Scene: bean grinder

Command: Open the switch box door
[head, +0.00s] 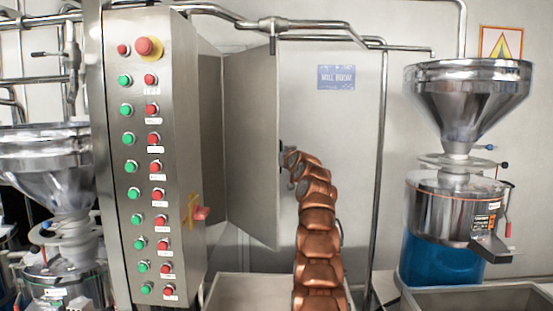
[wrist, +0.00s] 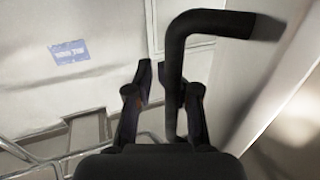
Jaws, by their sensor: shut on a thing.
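The switch box (head: 150,215) is a tall steel cabinet with red and green buttons on its front, left of centre in the head view. My gripper (head: 286,165) is at the door's outer edge, small and partly hidden by my arm. In the wrist view, the black bent door handle (wrist: 173,75) passes between the fingers of my gripper (wrist: 168,95), which is shut on it. The door (wrist: 280,100) fills the right side there.
A steel hopper grinder (head: 465,100) with a blue base stands at the right, and another (head: 50,180) at the left. Pipes (head: 375,150) run along the wall. A blue sign (head: 336,77) hangs on the white wall.

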